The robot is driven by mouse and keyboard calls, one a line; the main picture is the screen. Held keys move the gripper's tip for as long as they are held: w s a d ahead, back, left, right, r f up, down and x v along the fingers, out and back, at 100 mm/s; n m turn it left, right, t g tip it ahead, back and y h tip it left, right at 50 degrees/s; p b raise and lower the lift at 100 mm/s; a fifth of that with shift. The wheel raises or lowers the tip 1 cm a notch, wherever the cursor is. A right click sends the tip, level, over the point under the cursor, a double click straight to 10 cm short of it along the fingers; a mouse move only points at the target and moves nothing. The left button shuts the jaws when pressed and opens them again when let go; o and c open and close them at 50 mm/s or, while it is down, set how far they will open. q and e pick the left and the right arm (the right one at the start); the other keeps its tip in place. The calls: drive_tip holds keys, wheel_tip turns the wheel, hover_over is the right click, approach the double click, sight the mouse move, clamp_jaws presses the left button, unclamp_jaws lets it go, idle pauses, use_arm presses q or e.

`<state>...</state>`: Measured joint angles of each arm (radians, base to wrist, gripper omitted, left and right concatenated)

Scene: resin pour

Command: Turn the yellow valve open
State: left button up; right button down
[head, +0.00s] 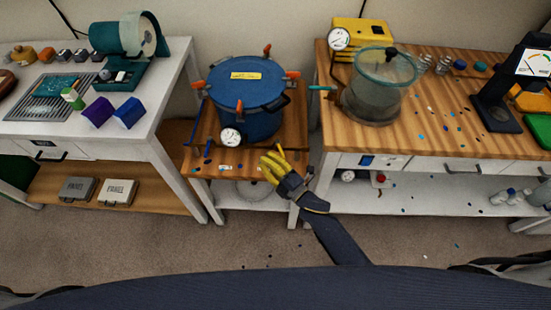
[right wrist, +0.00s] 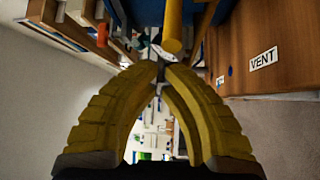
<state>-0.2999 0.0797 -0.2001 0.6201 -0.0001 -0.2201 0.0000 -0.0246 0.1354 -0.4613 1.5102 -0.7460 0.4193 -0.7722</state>
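A yellow bar (right wrist: 173,25), which looks like the yellow valve's handle, comes down from the top of the right wrist view and ends just beyond my fingertips. In the head view a yellow piece (head: 280,149) stands just above my fingers, below the blue pot (head: 247,100). My right gripper (right wrist: 161,68) has its ribbed yellow fingers drawn together, tips almost meeting; I see nothing clearly held. In the head view this gripper (head: 267,163) is at the front edge of the wooden stand. Whether it touches the bar I cannot tell. My left gripper is out of view.
A gauge (head: 231,137) sits on the pot's front. A clear chamber (head: 378,85) stands on the right bench. A VENT label (right wrist: 263,58) is on the wooden panel right in the wrist view. The low stand (head: 200,165) sits between two benches.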

sight(283, 158)
drive_tip(key=shift+s+d+m+t+h, duration=0.5)
drive_tip(key=shift+s+d+m+h, duration=0.5)
drive_tip(key=shift+s+d, duration=2.15)
drive_tip(key=d+x, duration=0.1)
drive_tip(key=x, duration=0.7)
drive_tip(key=shift+w+f, duration=0.35)
drive_tip(key=shift+f, duration=0.3)
drive_tip(key=shift+d, duration=0.1)
drive_tip(key=shift+d+n+g+y, duration=0.7)
drive_tip(key=shift+d+n+y, duration=0.1)
drive_tip(key=shift+d, duration=0.55)
